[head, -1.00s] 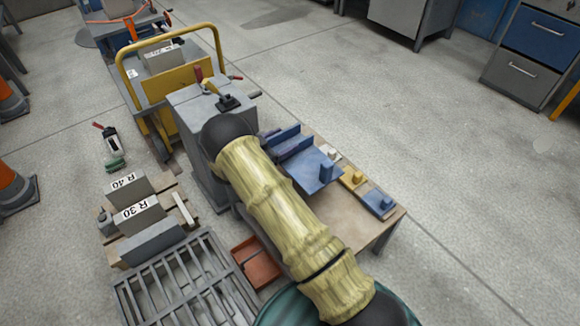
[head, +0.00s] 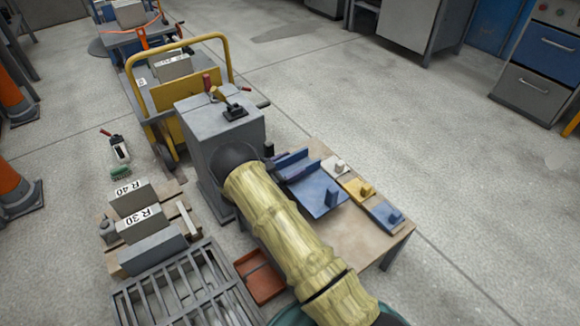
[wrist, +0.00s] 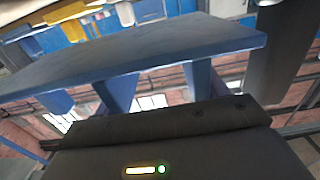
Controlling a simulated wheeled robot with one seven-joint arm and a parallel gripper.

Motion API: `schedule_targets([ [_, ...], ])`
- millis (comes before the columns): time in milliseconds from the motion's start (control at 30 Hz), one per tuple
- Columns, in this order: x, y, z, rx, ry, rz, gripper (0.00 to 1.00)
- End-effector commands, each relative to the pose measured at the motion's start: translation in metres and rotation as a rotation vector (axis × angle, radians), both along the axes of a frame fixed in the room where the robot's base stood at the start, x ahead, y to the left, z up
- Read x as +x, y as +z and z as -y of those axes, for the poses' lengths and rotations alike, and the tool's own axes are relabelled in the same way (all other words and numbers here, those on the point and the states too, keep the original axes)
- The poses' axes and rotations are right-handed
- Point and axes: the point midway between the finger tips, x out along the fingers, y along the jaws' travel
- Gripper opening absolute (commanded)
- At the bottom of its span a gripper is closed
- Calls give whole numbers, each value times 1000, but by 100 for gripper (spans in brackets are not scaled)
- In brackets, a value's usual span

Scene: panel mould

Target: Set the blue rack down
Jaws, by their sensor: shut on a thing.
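The blue rack (head: 312,188) shows in the head view at the back left of the wooden table (head: 372,240), with a flat plate, a small upright block and a raised rail. I cannot tell whether its underside touches the table. In the wrist view the rack (wrist: 150,58) spans the upper middle as a tilted blue slab with legs below it. My gripper (wrist: 165,122) is shut on the rack; its dark body fills the bottom of the wrist view. My arm hides most of the gripper in the head view.
White (head: 339,166), yellow (head: 363,189) and blue (head: 388,216) pieces with knobs line the table's right edge, close beside the rack. A grey cabinet (head: 222,125) stands left of the table. A red tray (head: 262,282) lies on the floor. The table's front is bare.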

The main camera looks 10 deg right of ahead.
Motion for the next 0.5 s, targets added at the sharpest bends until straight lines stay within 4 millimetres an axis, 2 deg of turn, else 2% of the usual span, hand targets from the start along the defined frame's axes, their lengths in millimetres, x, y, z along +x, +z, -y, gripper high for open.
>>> schedule_targets([
  [500, 0, -11, 1, -1, -2, 0, 41],
])
